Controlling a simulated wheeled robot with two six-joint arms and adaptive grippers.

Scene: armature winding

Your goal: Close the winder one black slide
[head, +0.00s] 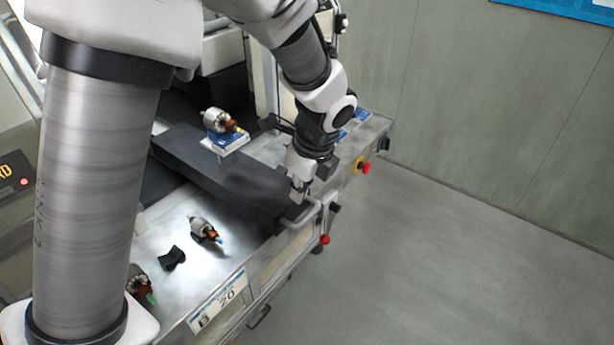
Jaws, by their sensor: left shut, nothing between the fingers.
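The black slide (220,178) is a long dark bar lying across the metal bench, from the machine at upper left to the bench's front edge. My left gripper (297,196) is shut and empty at the slide's front end, close to the grey rail handle (312,214). I cannot tell whether its fingertips touch the slide. An armature (216,121) sits on a blue and white holder (226,140) beside the slide. My right gripper is not in view.
An armature (203,229) and a small black part (172,258) lie on the bench top (185,285). Another armature (140,284) is partly hidden at lower left. Red knobs (365,168) stick out at the bench front. The floor (440,270) at right is clear.

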